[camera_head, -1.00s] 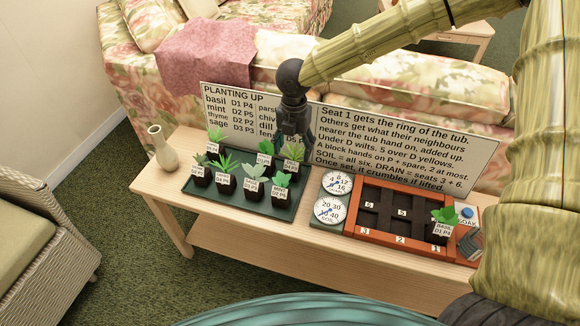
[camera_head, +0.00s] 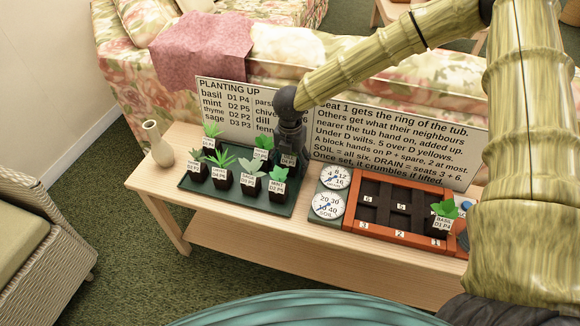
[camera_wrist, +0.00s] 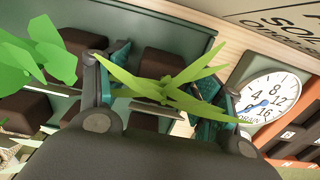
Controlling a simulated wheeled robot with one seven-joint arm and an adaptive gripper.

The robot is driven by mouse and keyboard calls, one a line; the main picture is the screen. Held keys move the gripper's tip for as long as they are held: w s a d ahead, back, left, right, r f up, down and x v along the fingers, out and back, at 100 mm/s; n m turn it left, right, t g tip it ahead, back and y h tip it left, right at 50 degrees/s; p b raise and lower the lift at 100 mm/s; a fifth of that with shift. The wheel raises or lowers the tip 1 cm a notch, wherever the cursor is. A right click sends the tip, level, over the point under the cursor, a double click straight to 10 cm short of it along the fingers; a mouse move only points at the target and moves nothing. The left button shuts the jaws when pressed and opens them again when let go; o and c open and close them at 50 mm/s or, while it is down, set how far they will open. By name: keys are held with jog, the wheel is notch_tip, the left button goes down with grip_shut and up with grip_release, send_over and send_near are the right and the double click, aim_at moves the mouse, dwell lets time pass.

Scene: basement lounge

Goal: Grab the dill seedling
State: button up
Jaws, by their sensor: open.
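My gripper (camera_head: 290,142) is lowered at the back right corner of the dark green tray (camera_head: 187,184), over the seedling there. In the wrist view my open gripper (camera_wrist: 166,84) has one finger on each side of a seedling with long, narrow yellow-green leaves (camera_wrist: 165,90). The leaves overlap both fingers. In the head view my gripper hides most of this seedling; part of its white label (camera_head: 289,160) shows, too small to read, so I cannot confirm it is the dill. Several other potted seedlings stand in the tray, including mint (camera_head: 277,187).
Right of the tray are two dials (camera_head: 327,205) and the orange-framed tub (camera_head: 398,246), with basil (camera_head: 441,220) in its right front seat. Boards with text (camera_head: 395,140) stand behind. A cream vase (camera_head: 157,144) stands at the table's left.

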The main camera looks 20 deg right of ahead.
jog(key=c, duration=1.1)
jog(key=shift+r, duration=0.1)
